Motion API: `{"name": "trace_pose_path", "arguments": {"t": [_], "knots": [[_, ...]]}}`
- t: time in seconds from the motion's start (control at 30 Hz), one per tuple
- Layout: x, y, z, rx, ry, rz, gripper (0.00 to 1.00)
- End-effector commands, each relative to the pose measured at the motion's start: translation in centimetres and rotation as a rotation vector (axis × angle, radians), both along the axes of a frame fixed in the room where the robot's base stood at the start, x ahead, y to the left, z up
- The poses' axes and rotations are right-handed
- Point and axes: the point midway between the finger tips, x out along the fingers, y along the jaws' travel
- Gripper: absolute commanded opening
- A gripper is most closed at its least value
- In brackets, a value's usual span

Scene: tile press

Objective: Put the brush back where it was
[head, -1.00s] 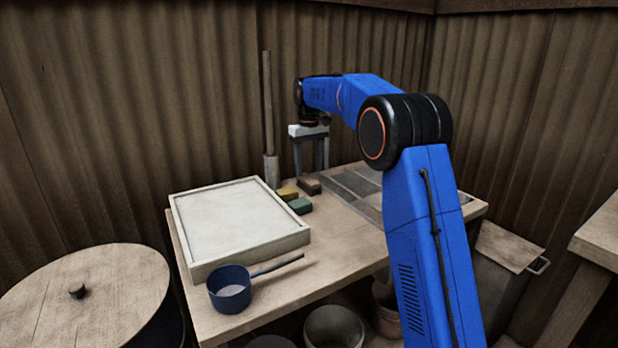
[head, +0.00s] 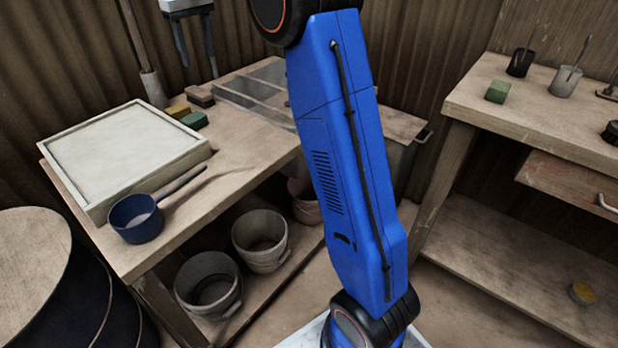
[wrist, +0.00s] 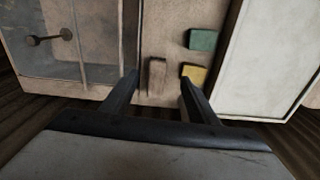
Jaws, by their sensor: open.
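I cannot tell for sure which thing is the brush. A small brown block (head: 199,95), possibly it, lies on the bench beside a yellow block (head: 178,111) and a green block (head: 195,120). In the wrist view the brown block (wrist: 157,75) shows between my fingertips, with the yellow block (wrist: 196,73) and green block (wrist: 203,40) to its right. My gripper (head: 198,77) is open and empty, fingers down, above the back of the bench. A dark knobbed, handled thing (wrist: 50,37) lies in or over the divided tray at left.
A white framed slab (head: 125,145) and a blue pan (head: 135,218) stand on the bench (head: 225,165). A wooden pole (head: 135,40) leans by the wall. Buckets (head: 260,240) stand below. A second bench (head: 480,85) at right carries cups and a green block.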

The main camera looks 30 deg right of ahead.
Motion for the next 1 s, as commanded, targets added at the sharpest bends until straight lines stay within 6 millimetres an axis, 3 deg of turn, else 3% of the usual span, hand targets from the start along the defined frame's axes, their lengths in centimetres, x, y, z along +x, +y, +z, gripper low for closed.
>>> {"name": "trace_pose_path", "arguments": {"t": [0.2,0.47,0.73,1.0], "knots": [[-7.1,-1.3,1.7,0.005,-0.052,-0.038,0.54],[-15.6,-2.6,1.9,0.013,-0.112,-0.083,0.54],[-24.7,-3.7,0.2,0.022,-0.173,-0.129,0.54],[-33.7,-4.6,-3.3,0.033,-0.234,-0.174,0.54]]}}
